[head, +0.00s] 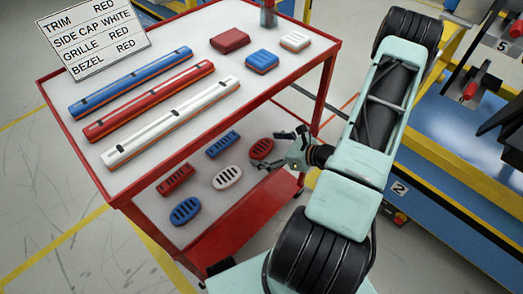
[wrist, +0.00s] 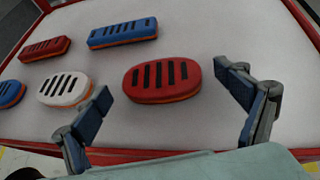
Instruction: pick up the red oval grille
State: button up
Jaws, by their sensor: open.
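The red oval grille (wrist: 163,79) lies flat on the cart's lower shelf, with dark slots across its top. It also shows in the head view (head: 261,149), just left of my gripper. My gripper (wrist: 172,98) is open, with one finger on each side of the grille in the wrist view. The fingers are apart from it and nothing is held. In the head view my gripper (head: 287,150) reaches in at the right side of the lower shelf.
Beside it on the lower shelf lie a white oval grille (wrist: 66,89), a blue oval grille (head: 185,211), a red rectangular grille (head: 176,179) and a blue rectangular grille (wrist: 123,33). The red cart's upper shelf (head: 195,120) overhangs them and carries long trims, caps and a sign (head: 92,36).

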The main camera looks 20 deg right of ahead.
jog(key=shift+w+a+f, duration=0.2)
jog(key=shift+w, duration=0.05)
jog(key=shift+c, duration=0.3)
jog(key=c, duration=1.2)
jog(key=shift+r, duration=0.15)
